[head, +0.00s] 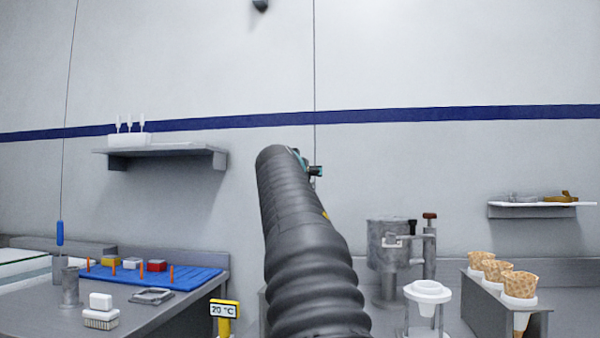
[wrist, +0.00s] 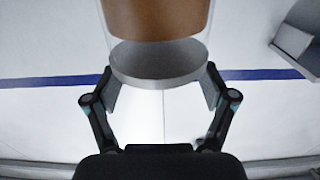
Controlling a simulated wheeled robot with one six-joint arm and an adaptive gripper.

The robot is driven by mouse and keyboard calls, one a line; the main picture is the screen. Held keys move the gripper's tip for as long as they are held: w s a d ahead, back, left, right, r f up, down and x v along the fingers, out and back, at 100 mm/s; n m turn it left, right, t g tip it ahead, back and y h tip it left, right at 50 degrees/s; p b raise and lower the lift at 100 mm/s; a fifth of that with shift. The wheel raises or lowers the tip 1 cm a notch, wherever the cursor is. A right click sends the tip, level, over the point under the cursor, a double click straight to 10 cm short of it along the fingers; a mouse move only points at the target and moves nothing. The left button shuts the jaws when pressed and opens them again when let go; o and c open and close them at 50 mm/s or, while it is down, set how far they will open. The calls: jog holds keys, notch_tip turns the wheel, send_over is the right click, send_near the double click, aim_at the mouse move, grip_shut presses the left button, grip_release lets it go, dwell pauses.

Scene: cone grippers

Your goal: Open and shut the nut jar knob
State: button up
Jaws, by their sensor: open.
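The nut jar (wrist: 158,22) shows in the wrist view at the top middle, a clear cylinder with brown contents. A round grey disc (wrist: 158,66) is at its lower end; I take it for the knob but cannot tell for sure. My gripper (wrist: 161,88) is open, with one finger on each side of the disc. Whether the pads touch its rim cannot be told. In the head view my arm hides most of the gripper, and only a small dark and teal part of it (head: 315,171) shows. The jar is not seen there.
A wall shelf (head: 165,151) is at left and another (head: 540,210) at right. Below stand a counter with a blue mat (head: 200,279), a grey metal machine (head: 387,244), a white cup stand (head: 428,291) and a rack of waffle cones (head: 518,285).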

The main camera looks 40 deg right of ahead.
jog(key=c, duration=1.2)
jog(key=shift+o, duration=0.2)
jog(key=shift+f+g+b, duration=0.1)
jog(key=shift+g+b, duration=0.2)
jog(key=shift+w+a+m+g+h, duration=0.1)
jog(key=shift+m+g+h, duration=0.2)
jog(key=shift+m+h, duration=0.2)
jog(key=shift+m+g+h+b, duration=0.3)
jog(key=shift+m+g+h, duration=0.25)
jog(key=shift+g, duration=0.25)
jog(key=m+g+h, duration=0.1)
jog(key=m+g, duration=0.1)
jog(key=shift+g+p, duration=0.3)
jog(key=shift+p, duration=0.05)
jog(key=shift+m+g+h, duration=0.25)
jog(key=shift+m+g, duration=0.3)
jog(key=shift+g, duration=0.35)
jog(key=shift+m+g, duration=0.5)
jog(key=shift+g, duration=0.3)
